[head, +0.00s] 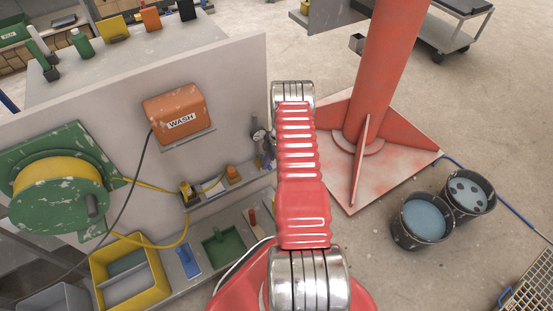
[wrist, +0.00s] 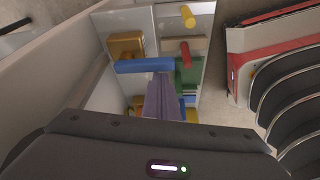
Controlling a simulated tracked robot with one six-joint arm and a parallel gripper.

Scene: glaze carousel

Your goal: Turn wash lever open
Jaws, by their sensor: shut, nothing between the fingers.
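The orange box labelled WASH (head: 176,117) is mounted on the grey wall panel in the head view. I cannot clearly make out a wash lever in either view. A blue bar (wrist: 145,66) crosses the middle of the wrist view; it may be the lever handle, but I cannot be sure. My gripper (wrist: 164,82) is shut and empty, its fingers just below the blue bar in that picture. Whether they touch it I cannot tell. In the head view my red arm covers the gripper.
A green hose reel (head: 55,190) with yellow hose stands left. A yellow bin (head: 129,272) sits below it. A red column (head: 385,70) rises on the right, near two buckets of liquid (head: 422,222). A red cylinder (wrist: 186,54) is close right of the blue bar.

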